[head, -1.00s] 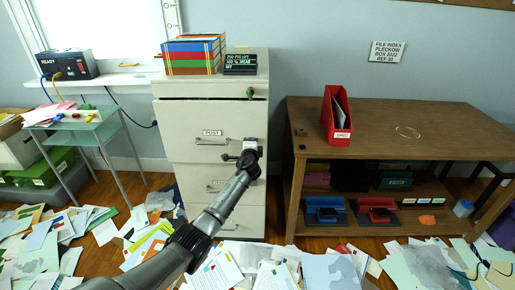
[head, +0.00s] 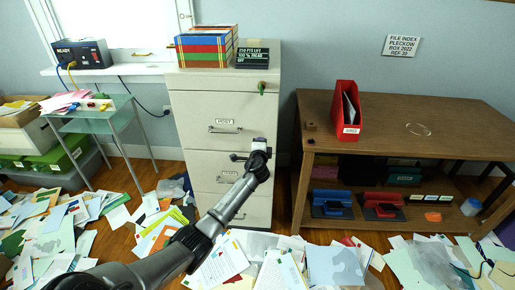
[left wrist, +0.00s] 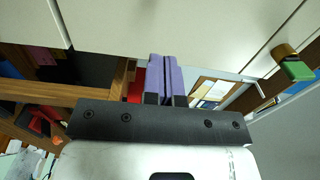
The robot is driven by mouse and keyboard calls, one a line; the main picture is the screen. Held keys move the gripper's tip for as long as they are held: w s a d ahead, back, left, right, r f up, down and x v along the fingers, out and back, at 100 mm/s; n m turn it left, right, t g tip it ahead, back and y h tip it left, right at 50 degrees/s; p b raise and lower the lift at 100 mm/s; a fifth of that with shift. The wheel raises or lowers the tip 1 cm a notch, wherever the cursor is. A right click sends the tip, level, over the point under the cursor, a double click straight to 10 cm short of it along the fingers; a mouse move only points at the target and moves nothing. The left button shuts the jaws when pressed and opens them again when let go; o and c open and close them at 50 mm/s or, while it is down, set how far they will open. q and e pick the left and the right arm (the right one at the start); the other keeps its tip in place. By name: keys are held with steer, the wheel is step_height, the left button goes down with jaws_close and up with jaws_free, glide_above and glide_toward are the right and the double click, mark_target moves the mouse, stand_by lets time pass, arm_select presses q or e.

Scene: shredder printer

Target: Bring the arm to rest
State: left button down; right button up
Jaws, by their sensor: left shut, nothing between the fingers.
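My left arm reaches up from the bottom left in the head view. Its gripper (head: 238,157) is in front of the cream filing cabinet (head: 225,84), near its right side between the two labelled drawers. In the left wrist view the purple fingers (left wrist: 164,75) are together with nothing between them. They appear apart from the cabinet front, which fills the top of that view. My right gripper is not in view.
A wooden table (head: 390,118) with a red file holder (head: 345,112) stands to the right. A glass side table (head: 92,113) stands at left. Papers (head: 335,264) cover much of the floor. A green-tagged key (left wrist: 297,70) sticks out from the cabinet.

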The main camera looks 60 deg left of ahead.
arm_select(q)
steer(key=p+v, duration=0.2)
steer(key=v, duration=0.4)
steer(key=shift+s+d+r, duration=0.2)
steer(key=shift+s+d, duration=0.05)
